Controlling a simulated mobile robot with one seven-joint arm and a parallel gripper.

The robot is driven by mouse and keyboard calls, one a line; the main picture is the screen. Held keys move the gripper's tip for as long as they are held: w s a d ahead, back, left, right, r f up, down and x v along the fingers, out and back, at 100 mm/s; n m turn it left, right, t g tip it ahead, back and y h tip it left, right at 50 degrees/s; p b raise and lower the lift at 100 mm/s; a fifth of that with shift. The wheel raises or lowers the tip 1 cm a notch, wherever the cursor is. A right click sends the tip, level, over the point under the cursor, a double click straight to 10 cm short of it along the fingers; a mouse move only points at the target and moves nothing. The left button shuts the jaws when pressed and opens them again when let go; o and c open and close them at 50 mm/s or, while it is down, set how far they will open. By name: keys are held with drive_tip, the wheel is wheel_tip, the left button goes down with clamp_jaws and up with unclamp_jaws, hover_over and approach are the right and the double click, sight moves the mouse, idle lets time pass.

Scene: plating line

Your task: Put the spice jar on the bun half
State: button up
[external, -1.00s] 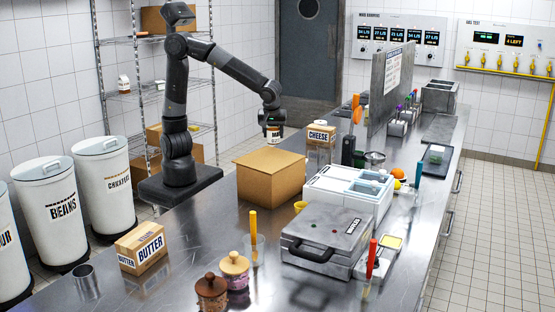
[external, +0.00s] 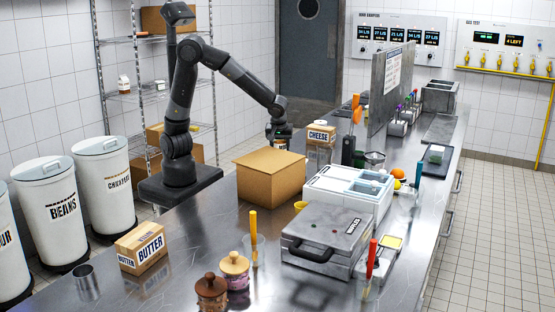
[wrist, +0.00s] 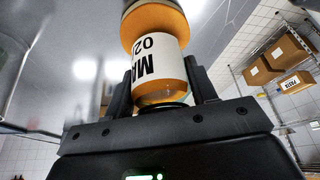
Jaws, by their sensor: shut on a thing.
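The spice jar (wrist: 160,68), orange with a white label, is between the fingers of my gripper (wrist: 160,95) in the wrist view, and they are shut on it. The label lettering is upside down there. A rounded orange thing (wrist: 153,20) shows right against the jar's far end; I cannot tell whether it is the bun half or a reflection. In the external view my gripper (external: 280,139) is low behind the large cardboard box, and only a sliver of the jar shows. I cannot make out the bun half in the external view; the box hides that part of the counter.
The large cardboard box (external: 270,180) stands in front of my gripper. A cheese box (external: 320,135) is close on its right. A white bin unit (external: 345,190) and a grey press (external: 325,238) stand further right. Bare steel counter (external: 200,218) lies left of the box.

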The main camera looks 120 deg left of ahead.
drive_tip(key=o, duration=1.1)
drive_tip(key=shift+f, duration=0.15)
drive_tip(key=shift+o, duration=0.2)
drive_tip(key=v, duration=1.2)
drive_tip(key=s+d+r+m+t+h, duration=0.1)
drive_tip(key=s+d+m+t+h, duration=0.1)
drive_tip(key=s+d+m, duration=0.5)
drive_tip(key=s+d+r+m+t+h, duration=0.2)
drive_tip(key=s+d+m+t, duration=0.3)
drive_tip(key=d+m, duration=0.8)
drive_tip(key=s+m, duration=0.2)
drive_tip(key=s, duration=0.1)
drive_tip(key=shift+s+d, duration=0.1)
